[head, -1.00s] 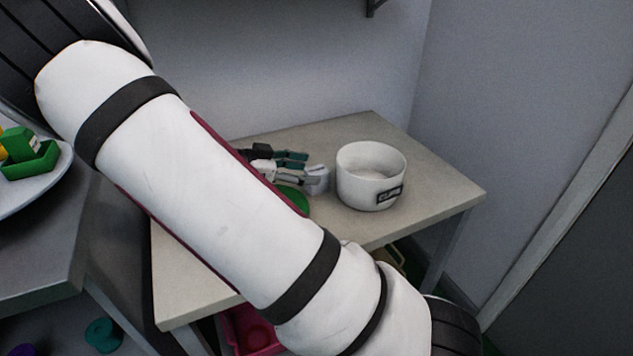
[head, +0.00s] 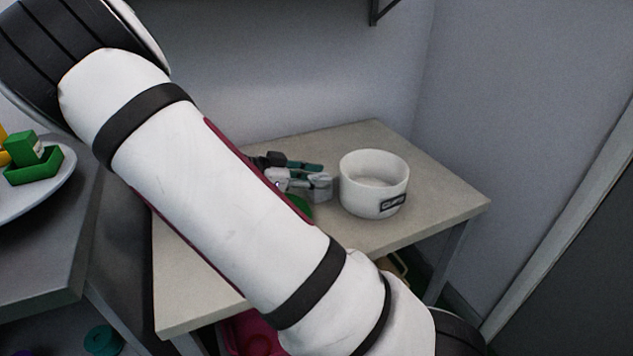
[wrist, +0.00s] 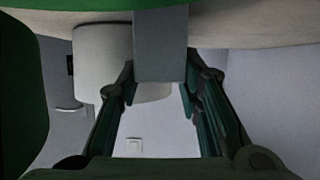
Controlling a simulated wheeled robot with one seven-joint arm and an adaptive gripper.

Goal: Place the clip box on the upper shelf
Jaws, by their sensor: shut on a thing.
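A white round tub (head: 360,200) with a dark label that seems to read "CLIPS" stands upright on the beige table. My gripper (head: 318,181) is over the table just left of the tub. Its green fingers are shut on a small pale grey block (head: 321,191), which also shows between the fingertips in the wrist view (wrist: 160,50). I cannot tell whether this block or the tub is the clip box. In the wrist view the tub (wrist: 98,55) appears upside down behind the fingers. A shelf's dark underside (head: 290,4) shows at the top of the head view; its upper side is out of view.
The beige table (head: 440,190) is bare right of the tub. A green round thing (head: 299,207) is partly hidden by my arm. A shelf bracket (head: 376,12) is on the back wall. At left, a grey table (head: 40,240) bears a white plate (head: 45,212) with a green box.

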